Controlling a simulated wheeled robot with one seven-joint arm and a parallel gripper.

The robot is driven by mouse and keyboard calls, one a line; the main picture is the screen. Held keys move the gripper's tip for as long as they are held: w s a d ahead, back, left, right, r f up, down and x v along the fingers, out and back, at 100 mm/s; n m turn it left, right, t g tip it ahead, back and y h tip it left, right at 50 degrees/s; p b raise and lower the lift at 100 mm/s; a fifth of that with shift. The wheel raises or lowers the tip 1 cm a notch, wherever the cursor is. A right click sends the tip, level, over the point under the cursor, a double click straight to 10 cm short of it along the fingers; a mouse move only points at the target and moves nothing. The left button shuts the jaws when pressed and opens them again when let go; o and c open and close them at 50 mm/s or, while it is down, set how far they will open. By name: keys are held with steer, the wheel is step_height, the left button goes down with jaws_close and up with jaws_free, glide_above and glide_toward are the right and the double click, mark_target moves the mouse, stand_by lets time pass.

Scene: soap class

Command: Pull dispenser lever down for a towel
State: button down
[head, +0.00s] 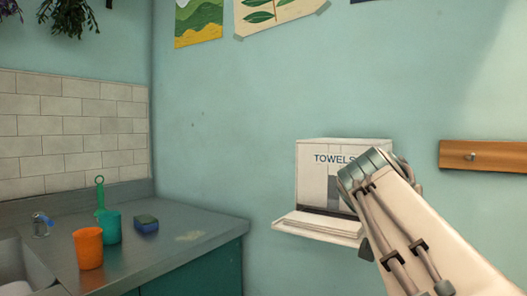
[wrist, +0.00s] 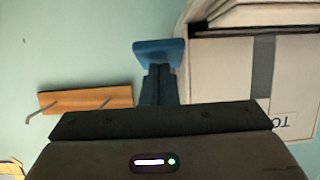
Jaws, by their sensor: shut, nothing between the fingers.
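The white towel dispenser (head: 311,185), marked "TOWELS", is on the wall right of centre in the head view. A pale flap or lever (head: 318,227) juts out at its bottom. My arm covers the dispenser's right part, and my gripper's fingers are hidden there. In the wrist view the dispenser (wrist: 222,75) appears upside down at the right, with the flap (wrist: 255,14) at the top right edge. My gripper (wrist: 158,52), with blue fingertips, is shut and empty. Its fingers appear beside the dispenser, left of it in that view; I cannot tell their depth from the flap.
A wooden hook rail (head: 485,156) is on the wall at right; it also shows in the wrist view (wrist: 85,98). A counter (head: 190,222) at left holds an orange cup (head: 88,248), a teal cup (head: 108,227) and a sponge (head: 146,224). The wall between counter and dispenser is clear.

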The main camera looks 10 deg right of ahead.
steer(key=shift+f+h+b, duration=0.3)
steer(key=shift+f+b, duration=0.4)
steer(key=shift+b, duration=0.6)
